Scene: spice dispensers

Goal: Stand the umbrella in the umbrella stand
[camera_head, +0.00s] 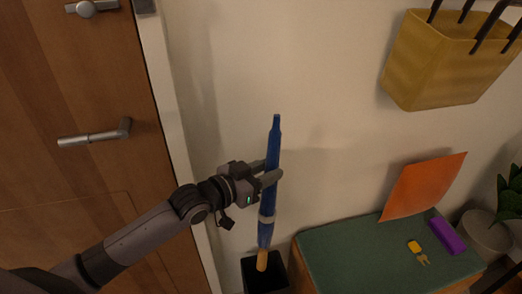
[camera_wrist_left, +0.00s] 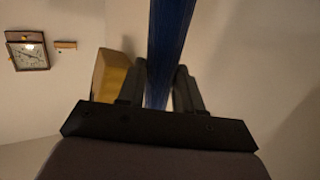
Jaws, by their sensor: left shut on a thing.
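The blue umbrella (camera_head: 267,215) is folded, with a pale band and a tan handle at its lower end. It is near upright in the head view, tilted slightly. My left gripper (camera_head: 272,173) is shut on its upper middle part. In the left wrist view the umbrella (camera_wrist_left: 169,50) runs up between the two fingers (camera_wrist_left: 160,90). The black umbrella stand (camera_head: 253,273) is at the bottom of the head view, partly cut off. The tan handle overlaps the stand's opening in the picture; I cannot tell whether it is inside. My right gripper is not in view.
A bench with a green top (camera_head: 345,260) stands right of the stand, bearing an orange sheet (camera_head: 422,187), keys (camera_head: 416,250) and a purple case (camera_head: 446,235). A yellow bag (camera_head: 440,65) hangs above. A wooden door (camera_head: 70,150) is at left. A clock (camera_wrist_left: 27,51) hangs on a wall.

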